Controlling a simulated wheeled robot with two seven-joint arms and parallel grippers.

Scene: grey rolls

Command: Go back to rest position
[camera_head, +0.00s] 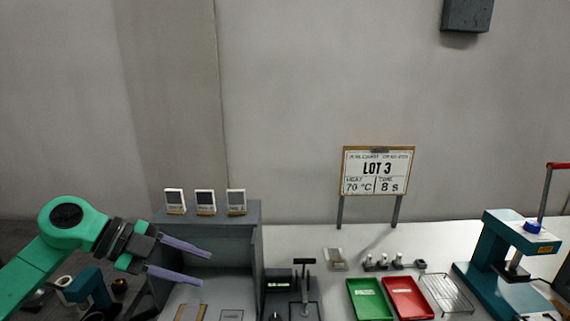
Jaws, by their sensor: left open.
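My left gripper (205,267) is at the end of my green left arm, in the lower left of the head view. Its two purple-grey fingers point right and are spread apart, with nothing between them. It is in front of a grey stand (233,242), above the lower grey surface. My right gripper does not show.
Three small framed cards (205,202) stand on top of the grey stand. A LOT 3 sign (378,172) rises behind the white table. A green tray (369,300), a red tray (408,298), a wire rack (446,294) and a teal press (510,262) stand to the right.

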